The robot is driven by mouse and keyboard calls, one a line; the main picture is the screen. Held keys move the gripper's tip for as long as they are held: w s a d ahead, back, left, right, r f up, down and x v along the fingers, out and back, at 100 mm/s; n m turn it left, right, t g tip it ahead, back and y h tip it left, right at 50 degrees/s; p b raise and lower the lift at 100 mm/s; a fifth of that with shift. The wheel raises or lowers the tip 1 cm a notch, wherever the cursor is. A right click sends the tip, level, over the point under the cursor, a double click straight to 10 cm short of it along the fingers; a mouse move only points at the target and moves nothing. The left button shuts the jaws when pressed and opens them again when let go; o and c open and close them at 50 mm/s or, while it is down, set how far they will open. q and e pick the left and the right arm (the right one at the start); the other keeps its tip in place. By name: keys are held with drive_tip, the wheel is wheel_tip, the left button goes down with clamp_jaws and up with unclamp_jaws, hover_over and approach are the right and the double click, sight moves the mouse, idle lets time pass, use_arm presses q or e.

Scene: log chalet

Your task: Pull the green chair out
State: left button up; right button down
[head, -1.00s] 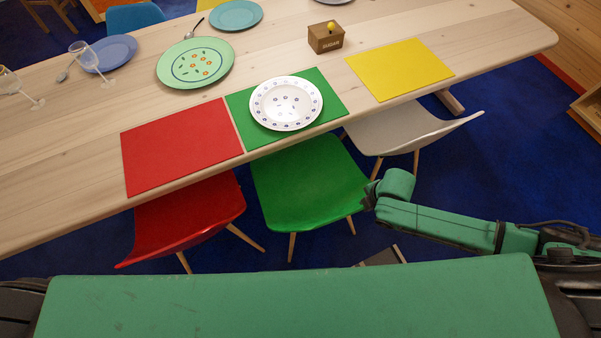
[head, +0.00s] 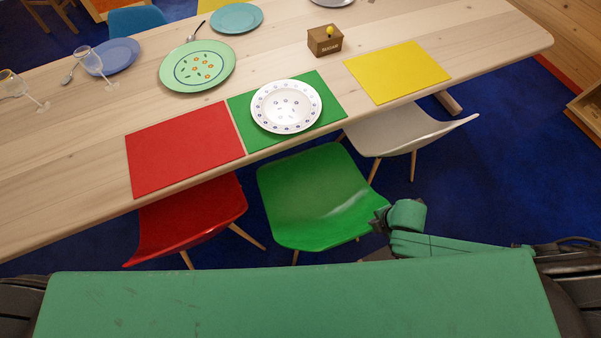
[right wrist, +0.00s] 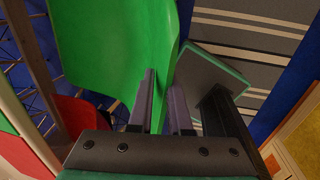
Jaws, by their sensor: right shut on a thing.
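The green chair (head: 312,197) stands at the near side of the long wooden table (head: 60,203), between a red chair and a white chair. Its seat shows almost wholly clear of the table edge in the head view. My right gripper (head: 381,218) is at the right edge of the chair's near side. In the right wrist view, the fingers of my right gripper (right wrist: 163,100) are shut on the edge of the green chair (right wrist: 110,45). My left gripper is not in view.
The red chair (head: 190,225) is close on the left, and the white chair (head: 400,130) is on the right, partly under the table. A green placemat (head: 330,115) with a white plate (head: 286,106) lies above the green chair. Blue floor (head: 480,170) is open at the right.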

drive_tip(key=s+d+p, duration=0.2)
drive_tip(key=s, duration=0.4)
drive_tip(key=shift+d, duration=0.25)
drive_tip(key=s+d+n+p, duration=0.3)
drive_tip(key=s+n, duration=0.1)
drive_tip(key=s, duration=0.5)
drive_tip(key=shift+s+d+y, duration=0.3)
drive_tip(key=shift+s+d, duration=0.05)
drive_tip(key=shift+s, duration=0.05)
idle(1.1)
